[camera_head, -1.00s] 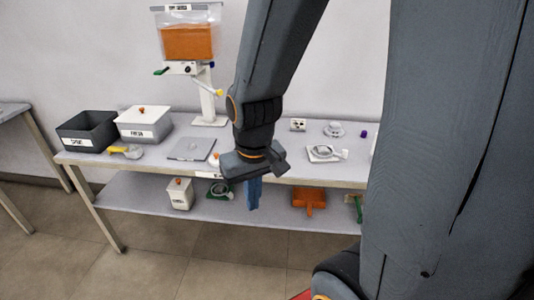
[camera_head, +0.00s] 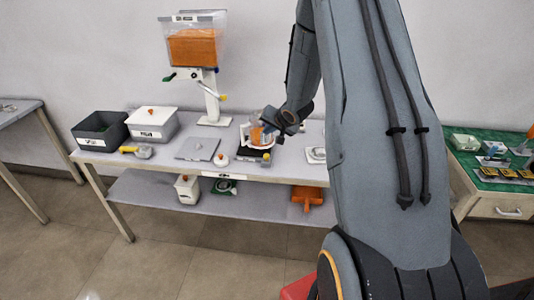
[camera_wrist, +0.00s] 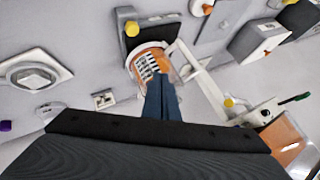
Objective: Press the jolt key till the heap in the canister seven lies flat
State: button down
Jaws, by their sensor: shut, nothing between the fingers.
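A clear canister (camera_head: 257,130) with orange contents stands on a white and dark unit on the table. It also shows from above in the wrist view (camera_wrist: 149,62), with a black-and-white striped patch over the orange. I cannot read a number on it or tell whether the heap is flat. The head view hides the fingertips.
A hopper (camera_head: 193,48) of orange material stands on a white post behind left. A green-topped bench (camera_head: 490,165) is at right.

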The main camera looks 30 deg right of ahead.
dwell(0.4)
jog(key=b, duration=0.7)
send_over(268, 157)
notch_tip(268, 157, down, 6)
jog(key=shift+r, duration=0.1)
jog(key=shift+f+b, duration=1)
jog(key=shift+f, duration=0.5)
jog(key=shift+f, duration=0.1)
dwell(0.4)
jog(key=shift+f, duration=0.3)
jog(key=shift+f, duration=0.75)
dwell(0.9)
dwell(0.3)
jog(key=shift+r+p, duration=1)
jog(key=shift+r, duration=0.2)
